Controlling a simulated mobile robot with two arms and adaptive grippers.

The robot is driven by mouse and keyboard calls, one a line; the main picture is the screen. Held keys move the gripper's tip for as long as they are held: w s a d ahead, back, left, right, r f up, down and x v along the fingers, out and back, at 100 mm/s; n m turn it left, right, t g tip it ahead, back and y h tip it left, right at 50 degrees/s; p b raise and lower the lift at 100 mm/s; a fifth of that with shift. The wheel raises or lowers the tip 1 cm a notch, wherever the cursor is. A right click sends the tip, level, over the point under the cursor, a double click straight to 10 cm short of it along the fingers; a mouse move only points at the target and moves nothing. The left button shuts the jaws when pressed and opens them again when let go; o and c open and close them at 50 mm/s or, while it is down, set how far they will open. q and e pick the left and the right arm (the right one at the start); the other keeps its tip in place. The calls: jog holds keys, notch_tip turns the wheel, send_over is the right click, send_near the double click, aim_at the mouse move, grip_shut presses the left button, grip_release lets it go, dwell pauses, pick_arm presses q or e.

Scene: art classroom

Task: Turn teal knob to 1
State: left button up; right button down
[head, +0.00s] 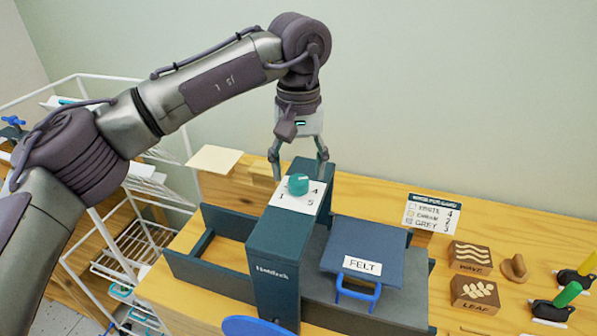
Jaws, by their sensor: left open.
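The figures 1, 4 and 5 show on the plate; 1 is at the near left. Which figure the knob points to is too small to tell. My left gripper (298,170) is open and points down, its fingers apart, just above and beyond the knob in the picture. It is not touching the knob as far as I see. My right gripper is not in view.
A blue pad labelled FELT (375,250) with a blue handle is right of the housing. A card (431,213), wooden blocks (470,257) and green- and yellow-handled tools (568,294) stand further right. A white wire rack (125,250) is at left.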

pick_arm(q)
jog(key=shift+f, duration=0.55)
jog(key=shift+s+f, duration=0.1)
jog(key=shift+f, duration=0.45)
jog(key=shift+c, duration=1.1)
jog(key=c, duration=0.9)
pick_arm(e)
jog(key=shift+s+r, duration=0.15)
